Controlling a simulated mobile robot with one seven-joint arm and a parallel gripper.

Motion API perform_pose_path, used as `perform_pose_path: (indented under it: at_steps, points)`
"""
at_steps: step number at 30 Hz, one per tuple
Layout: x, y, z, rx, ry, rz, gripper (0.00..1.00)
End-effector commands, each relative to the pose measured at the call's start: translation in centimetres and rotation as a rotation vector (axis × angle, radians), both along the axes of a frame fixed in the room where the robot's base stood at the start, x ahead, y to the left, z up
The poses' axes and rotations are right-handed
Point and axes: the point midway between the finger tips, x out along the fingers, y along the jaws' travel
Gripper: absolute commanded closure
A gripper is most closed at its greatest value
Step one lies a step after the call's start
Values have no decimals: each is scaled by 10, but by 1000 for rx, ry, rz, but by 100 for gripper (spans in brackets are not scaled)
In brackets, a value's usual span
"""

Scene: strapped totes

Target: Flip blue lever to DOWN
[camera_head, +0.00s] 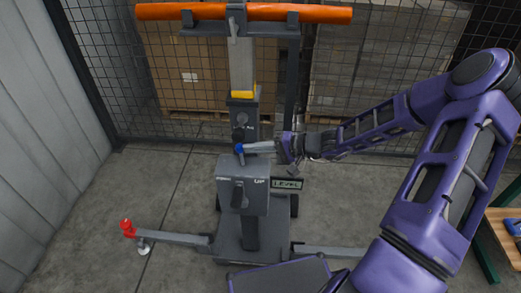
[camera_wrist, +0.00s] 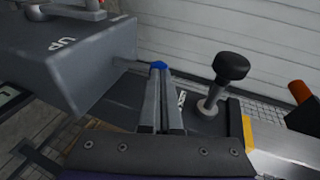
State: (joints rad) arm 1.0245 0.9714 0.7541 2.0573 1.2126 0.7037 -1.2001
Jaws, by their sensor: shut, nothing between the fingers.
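The blue lever (camera_head: 239,149) shows as a small blue knob just above the grey control box (camera_head: 229,168) on the lift column. The box carries an "UP" label at its right; the label at its left is too small to read. My gripper (camera_head: 246,148) reaches in from the right, shut and empty, with its fingertips right at the blue knob. In the wrist view the blue knob (camera_wrist: 158,65) sits just beyond the tips of my gripper (camera_wrist: 161,74). I cannot tell whether they touch. Most of the lever's shaft is hard to make out.
A black knob (camera_wrist: 230,68) stands close to the right of my fingers in the wrist view. An orange bar (camera_head: 245,12) tops the column. A red-topped foot (camera_head: 128,228) is at lower left. Mesh fencing and strapped cartons (camera_head: 205,65) stand behind. Floor at left is clear.

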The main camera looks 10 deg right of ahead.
Motion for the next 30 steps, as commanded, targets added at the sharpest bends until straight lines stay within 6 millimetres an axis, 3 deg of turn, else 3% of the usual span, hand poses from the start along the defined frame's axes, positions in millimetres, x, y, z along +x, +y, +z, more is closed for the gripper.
perform_pose_path:
  at_steps: [12, 30]
  points:
    - [9, 27, 5, -307, 95, 2, 100]
    - [12, 38, 6, -292, 96, 2, 100]
